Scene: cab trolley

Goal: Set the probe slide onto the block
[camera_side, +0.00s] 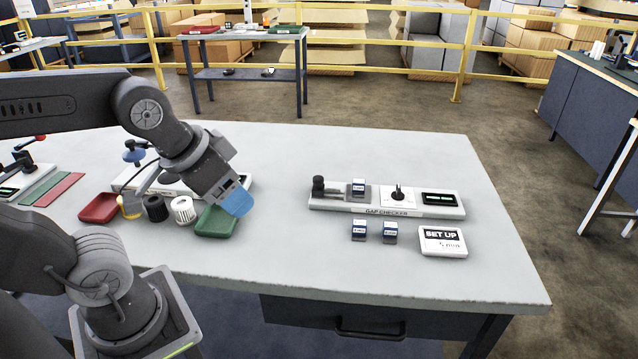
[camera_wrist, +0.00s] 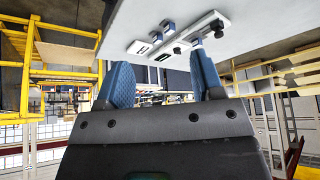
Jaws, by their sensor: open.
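The gap checker (camera_side: 385,208) is a long pale base on the table right of centre. At its left end stands a black post with a knob (camera_side: 319,187), which I take to be the probe slide. Just right of it, a blue-and-white block (camera_side: 358,187) sits on a grey pad. Whether the probe touches the block I cannot tell. My gripper (camera_side: 238,198), with blue fingertips, is open and empty above the green tray, well left of the checker. In the wrist view, the checker (camera_wrist: 207,24) shows beyond my open fingers (camera_wrist: 162,82).
A dial (camera_side: 398,194) and a dark display (camera_side: 440,199) sit on the checker's right part. Two spare blocks (camera_side: 359,231) (camera_side: 390,233) and a SET UP card (camera_side: 442,241) lie in front. Red (camera_side: 100,208) and green (camera_side: 216,222) trays and small rolls are at left.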

